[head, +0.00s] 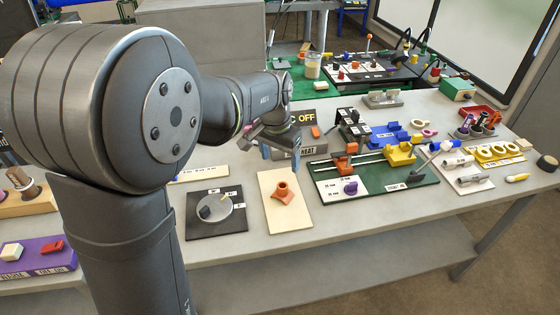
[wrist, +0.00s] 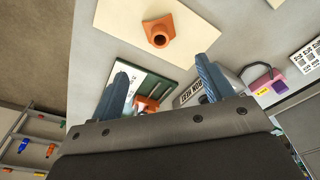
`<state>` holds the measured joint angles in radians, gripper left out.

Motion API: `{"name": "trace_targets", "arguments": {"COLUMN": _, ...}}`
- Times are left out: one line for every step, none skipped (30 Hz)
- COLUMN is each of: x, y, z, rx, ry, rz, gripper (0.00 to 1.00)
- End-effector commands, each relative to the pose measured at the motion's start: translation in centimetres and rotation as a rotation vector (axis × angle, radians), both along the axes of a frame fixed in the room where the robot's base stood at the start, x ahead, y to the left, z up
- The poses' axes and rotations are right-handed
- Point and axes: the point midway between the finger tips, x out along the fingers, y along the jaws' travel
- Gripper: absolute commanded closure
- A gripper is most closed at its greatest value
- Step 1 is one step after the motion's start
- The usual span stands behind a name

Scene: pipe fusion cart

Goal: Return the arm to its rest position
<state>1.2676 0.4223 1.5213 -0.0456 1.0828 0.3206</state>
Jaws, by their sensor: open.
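The fitting also shows in the wrist view (wrist: 160,32). My upper arm hides part of the bench at the left.
A dark dial panel (head: 200,229) lies left of the board. A green fusion fixture (head: 410,197) with orange and yellow clamps stands to the right. Coloured holders and tools (head: 497,150) crowd the far right. The bench's front strip (head: 330,240) is mostly clear.

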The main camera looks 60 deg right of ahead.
Motion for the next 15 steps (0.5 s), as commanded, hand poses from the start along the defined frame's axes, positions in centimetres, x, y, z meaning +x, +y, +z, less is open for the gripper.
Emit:
{"name": "trace_targets", "arguments": {"x": 0.0, "y": 0.0, "z": 0.0, "rx": 0.000, "ry": 0.000, "rz": 0.000, "gripper": 0.27}}
{"name": "trace_targets", "arguments": {"x": 0.0, "y": 0.0, "z": 0.0, "rx": 0.000, "ry": 0.000, "rz": 0.000, "gripper": 0.27}}
{"name": "trace_targets", "arguments": {"x": 0.0, "y": 0.0, "z": 0.0, "rx": 0.000, "ry": 0.000, "rz": 0.000, "gripper": 0.27}}
{"name": "trace_targets", "arguments": {"x": 0.0, "y": 0.0, "z": 0.0, "rx": 0.000, "ry": 0.000, "rz": 0.000, "gripper": 0.27}}
{"name": "trace_targets", "arguments": {"x": 0.0, "y": 0.0, "z": 0.0, "rx": 0.000, "ry": 0.000, "rz": 0.000, "gripper": 0.27}}
{"name": "trace_targets", "arguments": {"x": 0.0, "y": 0.0, "z": -0.1, "rx": 0.000, "ry": 0.000, "rz": 0.000, "gripper": 0.27}}
{"name": "trace_targets", "arguments": {"x": 0.0, "y": 0.0, "z": -0.2, "rx": 0.001, "ry": 0.000, "rz": 0.000, "gripper": 0.27}}
{"name": "trace_targets", "arguments": {"x": 0.0, "y": 0.0, "z": -0.4, "rx": 0.001, "ry": 0.000, "rz": 0.000, "gripper": 0.27}}
{"name": "trace_targets", "arguments": {"x": 0.0, "y": -0.1, "z": -0.7, "rx": 0.002, "ry": 0.001, "rz": 0.000, "gripper": 0.27}}
{"name": "trace_targets", "arguments": {"x": 0.0, "y": -0.1, "z": -1.0, "rx": 0.002, "ry": 0.001, "rz": 0.000, "gripper": 0.27}}
{"name": "trace_targets", "arguments": {"x": 0.0, "y": -0.1, "z": -1.3, "rx": 0.002, "ry": 0.001, "rz": 0.000, "gripper": 0.27}}
{"name": "trace_targets", "arguments": {"x": 0.0, "y": -0.2, "z": -1.9, "rx": 0.004, "ry": 0.001, "rz": 0.000, "gripper": 0.27}}
{"name": "trace_targets", "arguments": {"x": 0.0, "y": -0.2, "z": -2.3, "rx": 0.003, "ry": 0.001, "rz": 0.000, "gripper": 0.27}}
{"name": "trace_targets", "arguments": {"x": 0.0, "y": -0.3, "z": -2.8, "rx": 0.003, "ry": 0.001, "rz": 0.000, "gripper": 0.27}}
{"name": "trace_targets", "arguments": {"x": 0.0, "y": -0.4, "z": -3.6, "rx": 0.004, "ry": 0.001, "rz": 0.000, "gripper": 0.27}}
